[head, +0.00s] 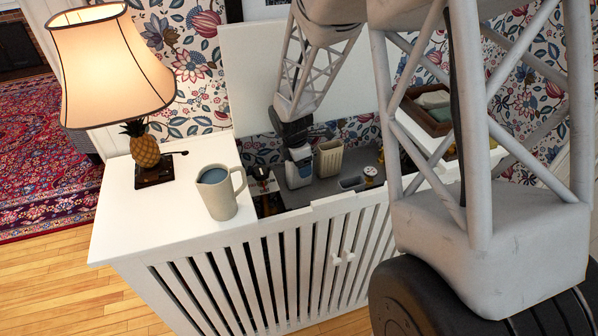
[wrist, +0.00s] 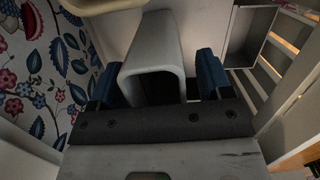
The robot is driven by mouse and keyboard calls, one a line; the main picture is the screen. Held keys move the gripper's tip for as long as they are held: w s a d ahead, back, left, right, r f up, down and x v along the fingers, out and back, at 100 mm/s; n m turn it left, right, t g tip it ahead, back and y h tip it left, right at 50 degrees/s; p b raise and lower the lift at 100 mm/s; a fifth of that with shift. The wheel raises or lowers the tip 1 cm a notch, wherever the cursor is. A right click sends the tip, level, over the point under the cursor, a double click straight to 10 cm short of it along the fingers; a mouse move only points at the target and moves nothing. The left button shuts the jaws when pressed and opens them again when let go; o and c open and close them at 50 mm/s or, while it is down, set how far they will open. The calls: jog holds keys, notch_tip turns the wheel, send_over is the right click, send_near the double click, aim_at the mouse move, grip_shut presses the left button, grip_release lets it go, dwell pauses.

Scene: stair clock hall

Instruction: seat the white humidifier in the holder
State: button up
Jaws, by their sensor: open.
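The white humidifier (head: 299,178) stands upright on the grey recessed surface inside the cabinet in the head view. My gripper (head: 297,155) is directly above it, pointing down. In the wrist view the pale humidifier (wrist: 153,48) lies between the two blue-padded fingers of my gripper (wrist: 158,72). The jaws are open around it, and narrow gaps seem to show at its sides. A small grey open-topped box, which looks like the holder (head: 352,183), is to the right; the holder also shows in the wrist view (wrist: 249,36). The humidifier's lower end is hidden in the wrist view.
A beige ribbed cup (head: 330,158) stands close to the right of the humidifier. A brass-topped item (head: 371,174) is beside the holder. The white slatted cabinet front (head: 300,262) borders the recess. A pitcher (head: 219,192) and a lit pineapple lamp (head: 112,65) stand left.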

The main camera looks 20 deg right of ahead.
dwell(0.5)
jog(key=c, duration=1.2)
